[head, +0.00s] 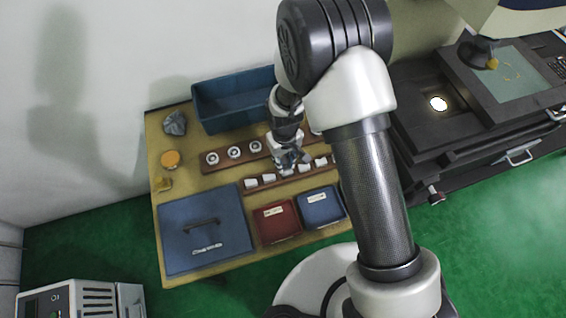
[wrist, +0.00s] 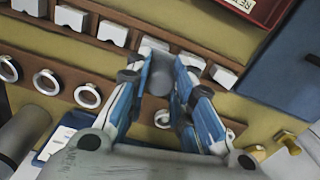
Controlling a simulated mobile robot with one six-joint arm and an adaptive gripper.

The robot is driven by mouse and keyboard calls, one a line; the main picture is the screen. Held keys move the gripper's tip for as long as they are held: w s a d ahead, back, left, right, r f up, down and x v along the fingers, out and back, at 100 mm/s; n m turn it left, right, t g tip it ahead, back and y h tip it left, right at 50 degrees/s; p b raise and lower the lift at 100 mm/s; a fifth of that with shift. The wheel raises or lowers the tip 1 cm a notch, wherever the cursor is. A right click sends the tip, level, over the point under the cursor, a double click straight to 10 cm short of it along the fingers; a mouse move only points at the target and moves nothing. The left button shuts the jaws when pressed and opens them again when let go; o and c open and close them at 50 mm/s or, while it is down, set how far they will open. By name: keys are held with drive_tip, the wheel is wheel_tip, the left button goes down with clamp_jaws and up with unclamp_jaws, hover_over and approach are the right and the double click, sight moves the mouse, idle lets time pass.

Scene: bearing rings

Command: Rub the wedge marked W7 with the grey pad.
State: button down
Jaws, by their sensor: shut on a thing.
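A row of small white wedges (wrist: 112,32) sits on a brown strip; they also show in the head view (head: 251,183). No W7 mark is legible in either view. My gripper (wrist: 160,65) is shut on a grey piece, which looks like the grey pad (wrist: 154,44). It is over the wedge row, in line with it, between one wedge and another white wedge (wrist: 192,61). The grey piece covers whatever is beneath it, and I cannot tell whether it touches a wedge. In the head view my gripper (head: 287,164) is down at the strip.
A second brown strip holds pale rings (head: 234,152). Behind it stands a blue bin (head: 230,103). A crumpled grey-blue thing (head: 175,123) lies at the back left.

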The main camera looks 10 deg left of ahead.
drive_tip(key=shift+a+r+p, duration=0.15)
drive_tip(key=shift+r+p, duration=0.3)
drive_tip(key=shift+r, duration=0.45)
drive_tip(key=shift+r+p, duration=1.05)
drive_tip(key=shift+r, duration=0.65)
